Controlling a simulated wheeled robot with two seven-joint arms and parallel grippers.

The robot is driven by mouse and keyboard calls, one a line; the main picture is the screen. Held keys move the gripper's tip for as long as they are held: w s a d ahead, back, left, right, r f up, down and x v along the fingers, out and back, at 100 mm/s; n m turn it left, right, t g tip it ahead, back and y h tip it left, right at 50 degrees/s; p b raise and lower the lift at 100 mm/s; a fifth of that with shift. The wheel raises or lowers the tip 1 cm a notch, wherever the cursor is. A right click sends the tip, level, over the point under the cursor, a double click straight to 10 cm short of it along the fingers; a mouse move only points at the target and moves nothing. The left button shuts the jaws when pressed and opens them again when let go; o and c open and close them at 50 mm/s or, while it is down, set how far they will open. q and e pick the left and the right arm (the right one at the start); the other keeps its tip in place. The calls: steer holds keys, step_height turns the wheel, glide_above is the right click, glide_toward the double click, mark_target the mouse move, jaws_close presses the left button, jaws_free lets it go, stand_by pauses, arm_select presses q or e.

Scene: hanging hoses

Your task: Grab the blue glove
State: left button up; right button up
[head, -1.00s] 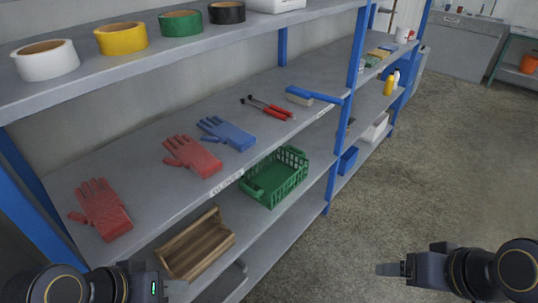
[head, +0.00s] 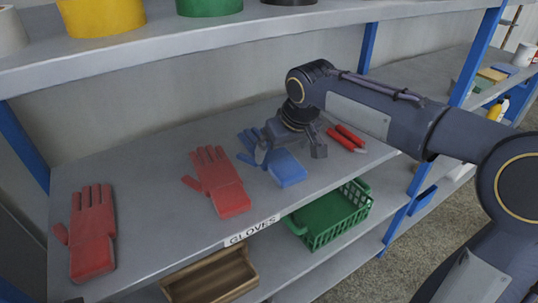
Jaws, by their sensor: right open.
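The blue glove (head: 287,168) lies on the middle shelf, right of the two red gloves. My right gripper (head: 290,155) is over it, jaws open, with one finger on each side of the glove. The gripper hides the middle of the glove; its fingers show at the left and its cuff at the front. I cannot tell whether the gripper touches it. My left gripper is not in view.
One red glove (head: 218,183) lies close left of the blue one, another red glove (head: 91,236) farther left. Red-handled pliers (head: 347,139) lie just right of my gripper. The upper shelf (head: 230,41) with tape rolls overhangs. A green basket (head: 331,217) and wooden box (head: 214,279) sit below.

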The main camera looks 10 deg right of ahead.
mark_target(280, 156)
steer(key=x, duration=0.4)
steer(key=shift+f, duration=0.2)
steer(key=c, duration=0.8)
steer(key=shift+c, duration=0.4)
steer(key=shift+r, duration=0.2)
